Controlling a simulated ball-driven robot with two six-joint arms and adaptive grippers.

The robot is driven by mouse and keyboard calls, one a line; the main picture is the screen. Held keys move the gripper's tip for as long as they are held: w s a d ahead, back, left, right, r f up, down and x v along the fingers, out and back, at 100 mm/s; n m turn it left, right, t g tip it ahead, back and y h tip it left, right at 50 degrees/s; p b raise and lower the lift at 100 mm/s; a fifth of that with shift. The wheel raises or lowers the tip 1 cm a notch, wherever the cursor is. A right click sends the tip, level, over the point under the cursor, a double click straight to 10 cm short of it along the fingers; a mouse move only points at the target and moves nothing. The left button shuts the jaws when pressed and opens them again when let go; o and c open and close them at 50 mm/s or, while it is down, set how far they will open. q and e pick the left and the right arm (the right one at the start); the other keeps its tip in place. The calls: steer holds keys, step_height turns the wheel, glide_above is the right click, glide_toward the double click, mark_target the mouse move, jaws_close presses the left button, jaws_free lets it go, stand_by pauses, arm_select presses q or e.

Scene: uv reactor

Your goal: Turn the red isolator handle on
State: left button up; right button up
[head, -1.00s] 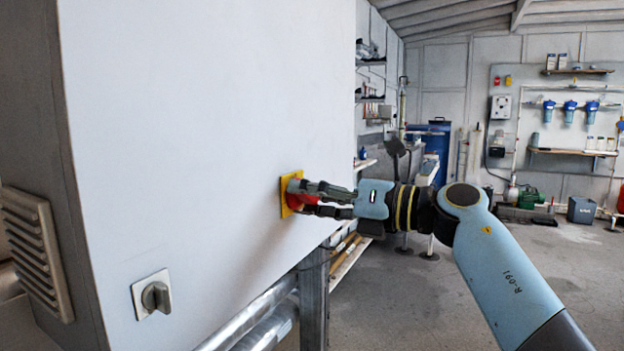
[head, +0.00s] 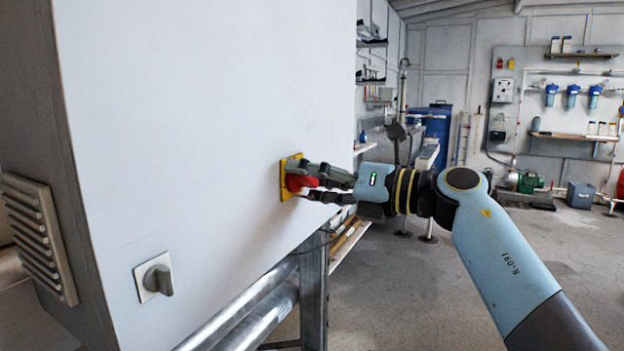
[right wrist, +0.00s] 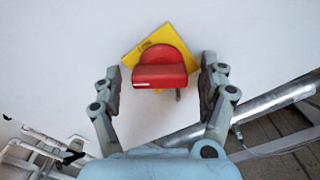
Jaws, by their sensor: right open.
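The red isolator handle (head: 296,182) sits on a yellow plate (head: 284,189) on the white cabinet face. In the right wrist view the handle (right wrist: 160,68) has its red grip bar lying about level, and its yellow plate (right wrist: 135,58) looks tilted. My right gripper (head: 305,181) is at the handle. In the right wrist view my right gripper (right wrist: 160,85) is open, one finger on each side of the handle with a gap to both. In the head view the fingers partly hide the handle. My left gripper is out of view.
A grey knob (head: 157,278) on a square plate is on the lower cabinet face. A vent (head: 36,235) is on its left side. Metal pipes (head: 262,305) run below the cabinet. Open floor (head: 400,290) lies to the right.

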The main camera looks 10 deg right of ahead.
steer(key=v, duration=1.2)
